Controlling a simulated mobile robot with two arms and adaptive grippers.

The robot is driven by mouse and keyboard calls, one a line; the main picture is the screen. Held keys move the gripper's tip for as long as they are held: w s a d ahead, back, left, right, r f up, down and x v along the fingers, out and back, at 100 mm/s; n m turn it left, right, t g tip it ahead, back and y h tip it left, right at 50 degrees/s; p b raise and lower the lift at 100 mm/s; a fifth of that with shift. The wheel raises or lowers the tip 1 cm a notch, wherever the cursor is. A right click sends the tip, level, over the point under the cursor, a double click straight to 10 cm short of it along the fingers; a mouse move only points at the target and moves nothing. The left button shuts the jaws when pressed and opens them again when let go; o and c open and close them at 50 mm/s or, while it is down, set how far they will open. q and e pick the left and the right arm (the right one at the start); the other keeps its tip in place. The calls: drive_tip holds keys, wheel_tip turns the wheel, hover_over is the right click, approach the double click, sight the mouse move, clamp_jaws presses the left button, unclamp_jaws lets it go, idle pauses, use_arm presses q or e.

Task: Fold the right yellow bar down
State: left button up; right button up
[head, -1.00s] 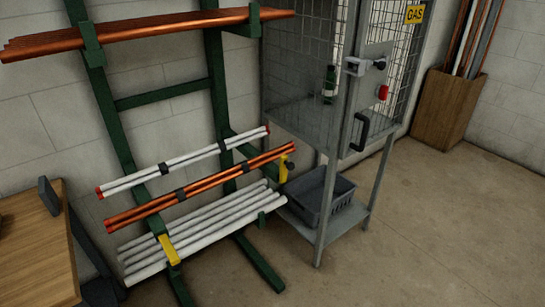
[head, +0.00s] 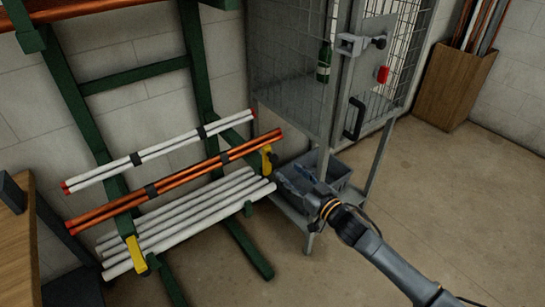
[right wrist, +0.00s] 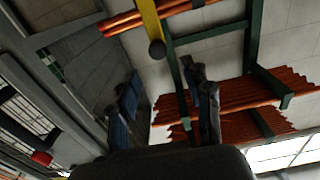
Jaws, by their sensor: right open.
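In the right wrist view the yellow bar (right wrist: 149,20) comes in from the top edge. Its round black knob (right wrist: 157,48) appears beyond and between my fingers. My right gripper (head: 287,180) is open and empty, just right of and slightly below the bar in the head view. Its two fingers (right wrist: 165,95) stand apart in the wrist view, and I see no contact with the bar. My left gripper is not in view.
The left yellow bar (head: 136,253) slants down at the rack's lower left. The wire gas cabinet (head: 300,85) stands close behind my right gripper, with a grey crate (head: 335,172) on its lower shelf. A wooden bench (head: 14,250) is at left.

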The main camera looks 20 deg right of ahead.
sight(275, 160)
drive_tip(key=x, duration=0.9)
drive_tip(key=shift+d+f, duration=0.1)
drive_tip(key=shift+f, duration=0.05)
drive_tip(key=shift+s, duration=0.1)
clamp_jaws()
